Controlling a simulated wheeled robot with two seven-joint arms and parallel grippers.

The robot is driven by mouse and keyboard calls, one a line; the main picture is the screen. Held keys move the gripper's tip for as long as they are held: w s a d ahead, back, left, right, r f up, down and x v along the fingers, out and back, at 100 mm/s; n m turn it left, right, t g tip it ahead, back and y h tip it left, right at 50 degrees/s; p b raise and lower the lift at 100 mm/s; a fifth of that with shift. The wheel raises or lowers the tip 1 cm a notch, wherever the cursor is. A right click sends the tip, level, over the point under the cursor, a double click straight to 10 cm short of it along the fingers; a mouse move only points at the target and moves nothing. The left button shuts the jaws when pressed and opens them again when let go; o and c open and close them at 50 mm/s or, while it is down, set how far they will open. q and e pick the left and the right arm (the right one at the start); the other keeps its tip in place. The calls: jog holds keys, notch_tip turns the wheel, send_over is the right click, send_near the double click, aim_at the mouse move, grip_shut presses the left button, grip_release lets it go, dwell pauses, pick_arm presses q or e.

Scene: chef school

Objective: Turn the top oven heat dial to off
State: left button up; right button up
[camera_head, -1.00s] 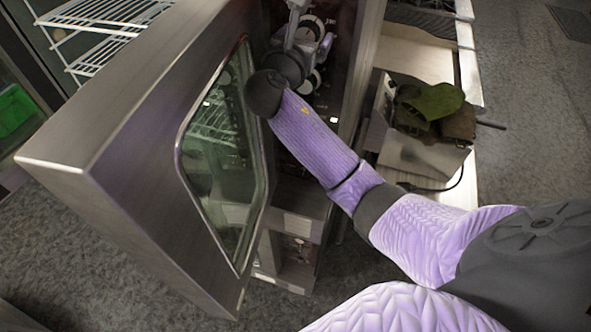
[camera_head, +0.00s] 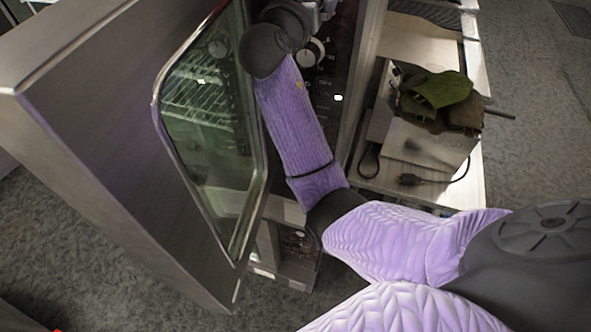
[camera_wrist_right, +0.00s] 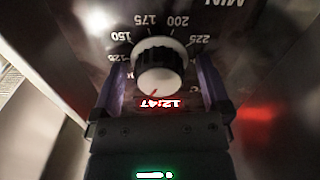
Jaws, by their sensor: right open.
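In the right wrist view, a black ribbed heat dial with a white face (camera_wrist_right: 158,70) is straight ahead on the dark oven panel. Upside-down numbers 150 to 225 curve over it, and a small red mark sits low on its face. My right gripper (camera_wrist_right: 162,84) is open, with one purple finger on each side of the dial; I cannot tell if they touch it. In the head view, my right arm reaches up to the panel, and the gripper is mostly cut off at the top edge. Another white-faced dial (camera_head: 311,52) shows below it. My left gripper is out of view.
The oven door (camera_head: 105,130) with its glass window stands open on the left.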

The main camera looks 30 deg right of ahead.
jog(key=f+b+v, duration=0.1)
jog(key=b+v, duration=0.3)
jog(key=v, duration=0.6)
jog(key=s+f+n+g+y, duration=0.1)
jog(key=s+f+n+y, duration=0.1)
jog(key=f, duration=0.6)
jog(key=s+a+f+n+g+y, duration=0.1)
jog(key=f+y, duration=0.3)
jog(key=f, duration=0.5)
jog(key=s+a+f+n+g+y, duration=0.1)
jog(key=s+f+n+y, duration=0.2)
jog(key=f, duration=0.5)
jog(key=shift+s+a+f+n, duration=0.15)
jog(key=shift+s+f+n, duration=0.2)
jog(key=shift+s, duration=0.2)
jog(key=w+d+r+m+t+h+b, duration=0.25)
jog(key=w+r+t+h+b, duration=0.25)
jog(key=w+r+b, duration=0.5)
notch_tip(320, 180, up, 13)
jog(key=s+m+t+h+b, duration=0.2)
jog(key=s+m+h, duration=0.15)
jog(key=h, duration=0.35)
jog(key=f+p+x, duration=0.1)
jog(key=p+x, duration=0.3)
jog(key=x, duration=0.6)
jog(key=shift+w+d, duration=0.25)
jog(key=shift+d, duration=0.05)
